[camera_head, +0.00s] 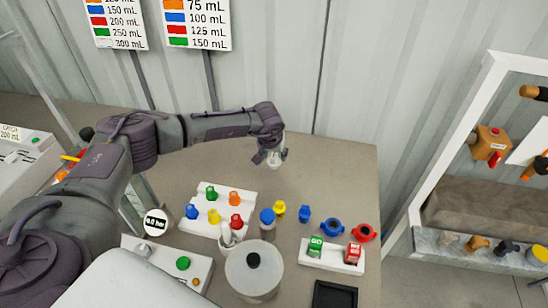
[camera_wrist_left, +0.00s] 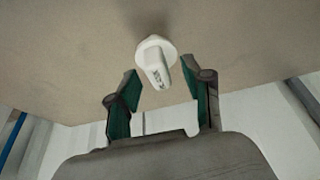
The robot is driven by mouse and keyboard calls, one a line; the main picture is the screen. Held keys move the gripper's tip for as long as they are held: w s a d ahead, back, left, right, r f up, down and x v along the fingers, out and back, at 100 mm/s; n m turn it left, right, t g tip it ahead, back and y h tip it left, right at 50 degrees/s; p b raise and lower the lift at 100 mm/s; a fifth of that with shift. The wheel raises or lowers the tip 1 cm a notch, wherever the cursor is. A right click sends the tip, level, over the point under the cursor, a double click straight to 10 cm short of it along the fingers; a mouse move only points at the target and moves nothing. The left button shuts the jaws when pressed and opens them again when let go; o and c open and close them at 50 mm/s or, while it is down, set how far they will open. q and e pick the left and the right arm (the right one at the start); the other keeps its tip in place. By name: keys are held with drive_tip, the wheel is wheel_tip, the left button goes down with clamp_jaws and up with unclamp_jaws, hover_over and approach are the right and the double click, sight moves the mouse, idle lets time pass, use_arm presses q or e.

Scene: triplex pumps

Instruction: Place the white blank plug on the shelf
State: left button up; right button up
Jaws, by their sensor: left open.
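The white blank plug (camera_wrist_left: 155,58) stands on the tan tabletop, with a round flange and a narrower, marked stem pointing toward my gripper in the left wrist view. In the head view the plug (camera_head: 275,159) is a small white shape at the gripper, partly hidden by it. My left gripper (camera_wrist_left: 159,70) is open, its green-padded fingers on either side of the plug's stem end. I cannot tell whether they touch it. In the head view my left gripper (camera_head: 269,155) is above the back of the table. The grey shelf (camera_head: 428,243) is at the right, in a white frame.
A white tray of coloured plugs (camera_head: 206,226), a lidded canister (camera_head: 254,272), a blue-capped bottle (camera_head: 267,222), loose yellow, blue and red fittings and a GO button box (camera_head: 331,256) occupy the front. Several fittings stand on the shelf. The white frame post (camera_head: 455,135) borders it.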

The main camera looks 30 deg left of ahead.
use_arm(q)
drive_tip(key=shift+w+f, duration=0.15)
drive_tip(key=shift+f, duration=0.25)
drive_tip(key=shift+c, duration=0.2)
clamp_jaws()
drive_tip(key=shift+r, duration=0.1)
